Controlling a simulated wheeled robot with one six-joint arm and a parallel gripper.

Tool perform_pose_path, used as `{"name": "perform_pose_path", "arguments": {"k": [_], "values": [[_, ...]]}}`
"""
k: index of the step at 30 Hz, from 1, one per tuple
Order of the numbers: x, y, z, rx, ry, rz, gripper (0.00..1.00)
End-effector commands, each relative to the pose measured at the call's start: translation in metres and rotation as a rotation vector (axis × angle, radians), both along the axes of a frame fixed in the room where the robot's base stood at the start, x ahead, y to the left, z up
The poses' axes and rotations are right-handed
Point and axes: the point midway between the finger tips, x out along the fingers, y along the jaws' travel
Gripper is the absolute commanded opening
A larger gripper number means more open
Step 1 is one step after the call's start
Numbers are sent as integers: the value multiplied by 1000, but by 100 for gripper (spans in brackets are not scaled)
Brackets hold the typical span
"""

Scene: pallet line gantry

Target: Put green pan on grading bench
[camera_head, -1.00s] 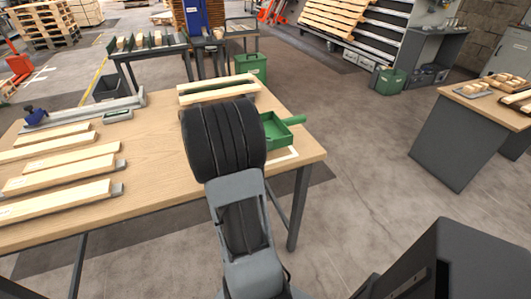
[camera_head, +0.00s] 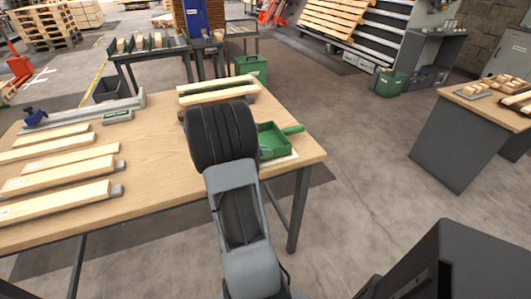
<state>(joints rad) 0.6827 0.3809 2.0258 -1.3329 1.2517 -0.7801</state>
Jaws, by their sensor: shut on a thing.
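The green pan (camera_head: 275,142), a square tray with a short handle (camera_head: 293,130) to the right, is at the right end of the wooden-topped bench (camera_head: 160,150). It is over or on a pale marked patch (camera_head: 288,159); I cannot tell whether it touches the top. My gripper (camera_head: 266,153) is mostly hidden behind my dark wrist; only a small grey part shows at the pan's left side. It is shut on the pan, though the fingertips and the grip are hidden.
Wood strips (camera_head: 60,175) lie along the bench's left half. A block with pale strips (camera_head: 215,95) stands behind my wrist. A green bin (camera_head: 250,68) stands beyond the bench. Another wood-topped table (camera_head: 465,135) is at the right, with open floor between.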

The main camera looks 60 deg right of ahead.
Motion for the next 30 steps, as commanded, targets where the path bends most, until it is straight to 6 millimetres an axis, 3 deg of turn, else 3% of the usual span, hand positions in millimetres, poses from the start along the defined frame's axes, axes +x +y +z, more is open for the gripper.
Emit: {"name": "perform_pose_path", "arguments": {"k": [2, 3, 11, 20, 30], "values": [[0, 0, -3, -1, 0, 0, 0], [0, 0, -3, 1, 1, 0, 8], [0, 0, -3, 1, 1, 0, 32], [0, 0, 3, 0, 0, 0, 32], [33, 43, 24, -1, -2, 5, 32]]}}
